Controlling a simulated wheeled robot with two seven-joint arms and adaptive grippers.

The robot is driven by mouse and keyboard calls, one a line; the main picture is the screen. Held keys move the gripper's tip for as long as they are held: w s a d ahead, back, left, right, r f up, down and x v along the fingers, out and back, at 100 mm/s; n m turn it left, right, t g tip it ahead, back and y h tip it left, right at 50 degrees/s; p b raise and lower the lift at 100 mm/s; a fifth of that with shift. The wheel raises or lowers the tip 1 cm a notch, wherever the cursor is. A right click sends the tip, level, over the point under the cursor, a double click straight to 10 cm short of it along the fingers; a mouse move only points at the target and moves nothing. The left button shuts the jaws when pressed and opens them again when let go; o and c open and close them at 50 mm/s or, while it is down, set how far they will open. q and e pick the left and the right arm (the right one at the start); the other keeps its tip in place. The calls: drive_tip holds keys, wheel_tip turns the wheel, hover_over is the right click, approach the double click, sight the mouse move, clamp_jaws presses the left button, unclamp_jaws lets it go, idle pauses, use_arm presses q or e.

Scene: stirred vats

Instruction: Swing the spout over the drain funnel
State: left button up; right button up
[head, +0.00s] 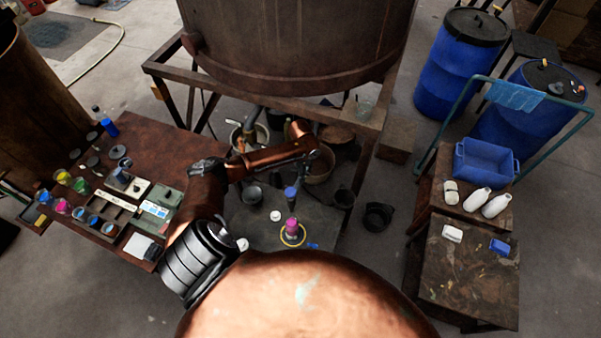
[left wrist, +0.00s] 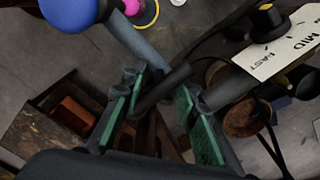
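In the left wrist view a grey pipe (left wrist: 142,44), which looks like the spout, runs beside a big blue knob (left wrist: 70,12). The blue knob also shows in the head view (head: 291,191), below the vat. A pink piece (head: 292,225) stands inside a yellow ring (head: 292,236) on the low grey table; I cannot tell whether this is the drain funnel. My left gripper (left wrist: 162,112) is open, its green pads apart, close to the pipe; a dark bar shows between or behind them. My arm hides most of that gripper in the head view. My right gripper is not in view.
The large vat (head: 295,45) stands on a metal frame (head: 165,70) above my left arm. Buckets and bowls (head: 320,165) sit below it. A label plate (left wrist: 285,45) reading MID and FAST is close to the gripper. A cluttered bench (head: 150,140) stands at the left.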

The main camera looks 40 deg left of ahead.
use_arm(q)
drive_tip(key=c, duration=0.3)
clamp_jaws()
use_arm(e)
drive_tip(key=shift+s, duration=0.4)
use_arm(q)
drive_tip(key=shift+a, duration=0.1)
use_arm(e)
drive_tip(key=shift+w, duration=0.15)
